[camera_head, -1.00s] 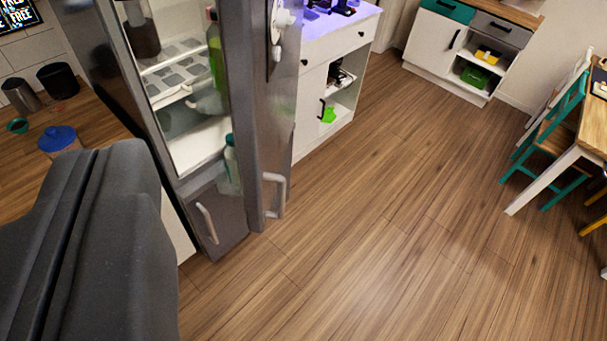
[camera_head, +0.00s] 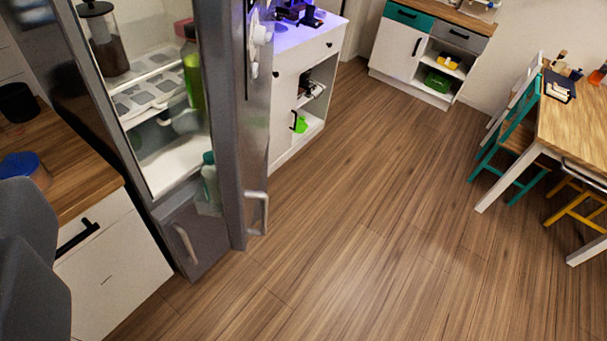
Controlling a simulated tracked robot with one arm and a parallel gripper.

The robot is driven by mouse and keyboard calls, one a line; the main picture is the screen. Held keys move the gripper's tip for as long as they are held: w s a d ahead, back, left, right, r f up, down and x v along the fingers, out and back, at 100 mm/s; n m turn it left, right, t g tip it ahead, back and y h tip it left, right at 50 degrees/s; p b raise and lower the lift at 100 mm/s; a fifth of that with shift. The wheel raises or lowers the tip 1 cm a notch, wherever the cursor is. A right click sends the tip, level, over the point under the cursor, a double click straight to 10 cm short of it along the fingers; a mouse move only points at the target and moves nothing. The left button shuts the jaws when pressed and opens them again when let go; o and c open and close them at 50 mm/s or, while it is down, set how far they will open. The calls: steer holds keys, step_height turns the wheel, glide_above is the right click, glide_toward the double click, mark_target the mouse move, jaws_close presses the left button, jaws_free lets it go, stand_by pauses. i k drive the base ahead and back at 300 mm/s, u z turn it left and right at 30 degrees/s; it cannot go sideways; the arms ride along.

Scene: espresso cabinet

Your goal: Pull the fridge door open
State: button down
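The fridge (camera_head: 72,50) stands at the left with its grey upper door (camera_head: 231,120) swung open toward the right. The light handle (camera_head: 258,212) is at the lower right edge of that door, and nothing touches it. Inside show shelves, a dark jar (camera_head: 106,42), a green bottle (camera_head: 193,72) and a pale bottle (camera_head: 210,182). Below is a grey lower front (camera_head: 205,235) with its own handle (camera_head: 186,245); it looks shut. A dark grey part of my arm fills the lower left corner. My gripper's fingers are not in view.
A wooden counter with white drawers (camera_head: 110,260) stands left of the fridge. A white cabinet (camera_head: 282,110) stands behind the door. A table (camera_head: 575,115) with chairs is at the right. The wooden floor (camera_head: 340,260) in the middle is clear.

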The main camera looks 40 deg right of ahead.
mark_target(238, 105)
steer(key=i, duration=0.9)
steer(key=u, duration=0.05)
